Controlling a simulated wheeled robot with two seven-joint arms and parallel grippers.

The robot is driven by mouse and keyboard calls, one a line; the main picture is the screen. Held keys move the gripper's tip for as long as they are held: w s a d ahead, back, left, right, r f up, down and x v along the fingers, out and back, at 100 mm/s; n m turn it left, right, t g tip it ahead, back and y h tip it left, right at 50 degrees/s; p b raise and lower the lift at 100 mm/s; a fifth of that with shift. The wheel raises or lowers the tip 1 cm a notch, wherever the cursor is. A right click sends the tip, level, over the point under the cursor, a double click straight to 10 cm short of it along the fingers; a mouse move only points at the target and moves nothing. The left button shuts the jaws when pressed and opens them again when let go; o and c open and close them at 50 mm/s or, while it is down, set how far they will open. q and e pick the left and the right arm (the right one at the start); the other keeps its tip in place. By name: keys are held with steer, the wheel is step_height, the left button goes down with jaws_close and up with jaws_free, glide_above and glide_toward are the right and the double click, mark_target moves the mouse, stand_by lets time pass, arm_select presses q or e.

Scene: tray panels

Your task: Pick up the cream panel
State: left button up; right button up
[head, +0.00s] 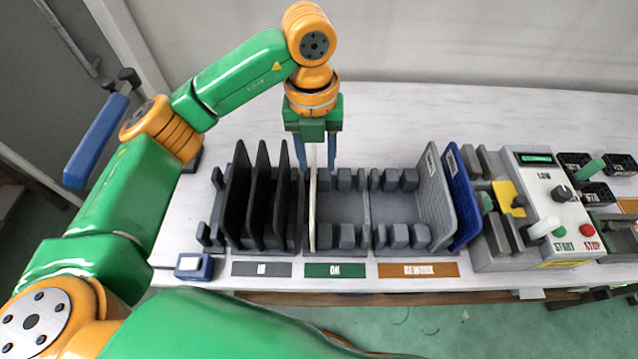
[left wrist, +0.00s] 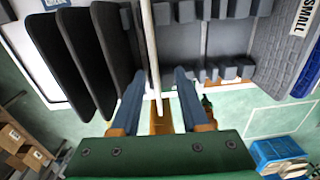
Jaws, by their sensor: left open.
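The cream panel (head: 313,212) stands upright and nearly edge-on in a slot of the dark grey rack, just right of the black panels. It shows as a thin pale strip in the left wrist view (left wrist: 151,45). My left gripper (head: 316,164) is open and points down over the rack at the panel's far end. In the left wrist view, its two blue fingers (left wrist: 159,78) lie on either side of the panel, with the left finger closer to it. I cannot tell how far down they reach beside it. My right gripper is not in view.
Several black panels (head: 260,195) stand close on the left. The rack's middle slots (head: 342,208) are empty. A grey panel (head: 437,200) and a blue panel (head: 462,198) stand at its right end. A control box (head: 548,190) with buttons is further right.

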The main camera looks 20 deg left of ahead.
mark_target(313, 177)
arm_select(q)
steer(key=f, duration=0.1)
steer(key=s+p, duration=0.1)
steer(key=f+p, duration=0.1)
steer(key=shift+s+a+f+y, duration=0.15)
steer(key=shift+a+f+y, duration=0.15)
steer(key=shift+a, duration=0.05)
step_height(313, 177, down, 3)
steer(key=shift+f+p, duration=0.1)
steer(key=shift+p, duration=0.4)
steer(key=shift+w+f, duration=0.3)
steer(key=shift+s+d, duration=0.1)
jaws_close()
steer(key=shift+r, duration=0.1)
